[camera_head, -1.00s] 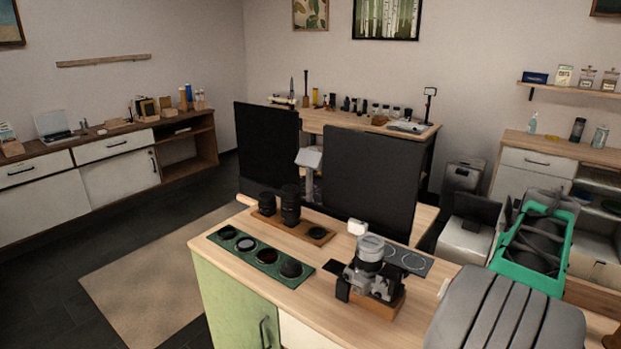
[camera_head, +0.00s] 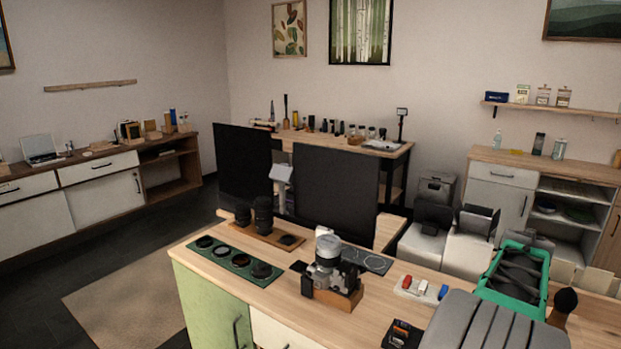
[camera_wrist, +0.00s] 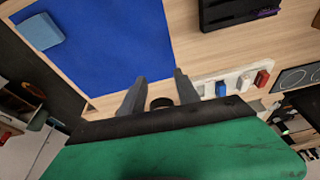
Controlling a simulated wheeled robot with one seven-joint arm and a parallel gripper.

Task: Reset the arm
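In the wrist view, my gripper (camera_wrist: 160,82) points over the wooden table. Its two grey fingers stand apart, with no grasped object between the tips. A small round dark part shows lower down between them; I cannot tell what it is. A green surface with a black edge fills the bottom of this view and hides the finger bases. Beyond the fingers are a blue mat (camera_wrist: 110,45) and a white tray with small red, white and blue items (camera_wrist: 243,78). I cannot make out my fingers in the head view.
The table holds a camera on a wooden stand (camera_head: 330,270), a green lens mat (camera_head: 235,262) and the white tray (camera_head: 408,291). A brush (camera_head: 564,303) stands at the right. Dark monitors (camera_head: 335,195) rise behind. Open floor with a rug (camera_head: 125,300) lies left.

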